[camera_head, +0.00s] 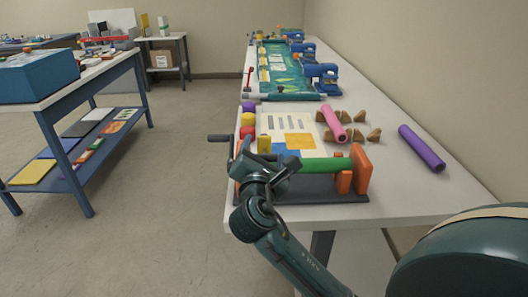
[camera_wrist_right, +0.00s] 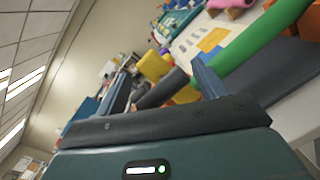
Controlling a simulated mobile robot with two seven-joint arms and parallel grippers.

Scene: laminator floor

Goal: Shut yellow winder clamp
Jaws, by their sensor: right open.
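The winder stands on a dark base (camera_head: 325,190) at the near end of the long table. It has a green roller (camera_head: 310,165), an orange support (camera_head: 360,168) at its right end and a dark crank handle (camera_head: 220,138) at its left. A yellow part (camera_head: 264,144), seemingly the yellow clamp, shows just behind my right gripper (camera_head: 267,158). In the right wrist view yellow pieces (camera_wrist_right: 155,65) show between and beyond the fingers, around a dark cylinder (camera_wrist_right: 162,90). My right gripper (camera_wrist_right: 162,85) is open, over the winder's left end. The clamp's position is unclear, as the gripper partly hides it. My left gripper is out of view.
A pink roll (camera_head: 333,125), brown wedges (camera_head: 374,135) and a purple roll (camera_head: 421,148) lie on the table behind the winder. A printed sheet (camera_head: 285,123) and coloured cylinders are near its left edge. Blue machines (camera_head: 321,78) stand farther back.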

